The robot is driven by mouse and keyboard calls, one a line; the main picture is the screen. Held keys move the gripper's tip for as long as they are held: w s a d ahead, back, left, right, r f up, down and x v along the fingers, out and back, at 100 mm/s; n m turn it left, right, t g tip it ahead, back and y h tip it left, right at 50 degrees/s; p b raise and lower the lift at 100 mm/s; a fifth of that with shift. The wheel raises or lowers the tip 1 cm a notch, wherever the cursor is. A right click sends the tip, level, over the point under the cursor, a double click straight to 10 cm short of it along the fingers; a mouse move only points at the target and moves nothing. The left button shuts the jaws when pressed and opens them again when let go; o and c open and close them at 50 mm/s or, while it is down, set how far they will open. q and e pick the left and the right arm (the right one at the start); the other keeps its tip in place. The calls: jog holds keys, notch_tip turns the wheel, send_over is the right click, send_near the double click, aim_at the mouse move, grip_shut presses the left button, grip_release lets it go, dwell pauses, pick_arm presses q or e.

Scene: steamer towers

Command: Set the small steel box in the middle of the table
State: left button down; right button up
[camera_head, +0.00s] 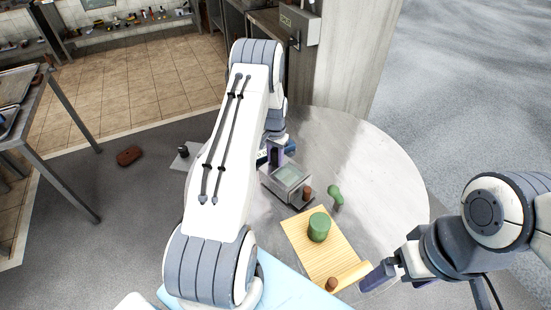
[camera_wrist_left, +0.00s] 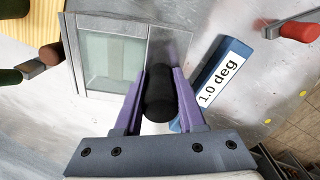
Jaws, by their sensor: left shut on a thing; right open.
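The small steel box (camera_head: 286,181), with a glassy panel on top, sits on the round steel table (camera_head: 385,190), near its middle in the head view. It also shows in the left wrist view (camera_wrist_left: 110,55). My left gripper (camera_head: 275,153) is at the box's far-left side. In the left wrist view its purple fingers (camera_wrist_left: 160,95) are shut on a black cylindrical handle (camera_wrist_left: 159,98) beside the glassy panel; how it joins the box is partly hidden. My right gripper (camera_head: 379,275) is open and empty at the table's right front, by the bamboo mat.
A bamboo mat (camera_head: 300,236) with a green cylinder (camera_head: 319,227) lies in front of the box. A dark green object (camera_head: 335,194) stands right of it. A blue bar labelled "1.0 deg" (camera_wrist_left: 212,85) lies close to the left gripper. The table's right side is clear.

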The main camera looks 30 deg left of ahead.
pick_arm(q)
jog(key=shift+f+b, duration=0.35)
jog(key=shift+f, duration=0.1)
jog(key=shift+c, duration=2.1)
grip_release()
jog(key=shift+r, duration=0.45)
notch_tip(320, 180, up, 9)
jog(key=b, duration=0.2)
jog(key=shift+r+b, duration=0.2)
jog(key=shift+b, duration=0.1)
jog(key=shift+r, duration=0.1)
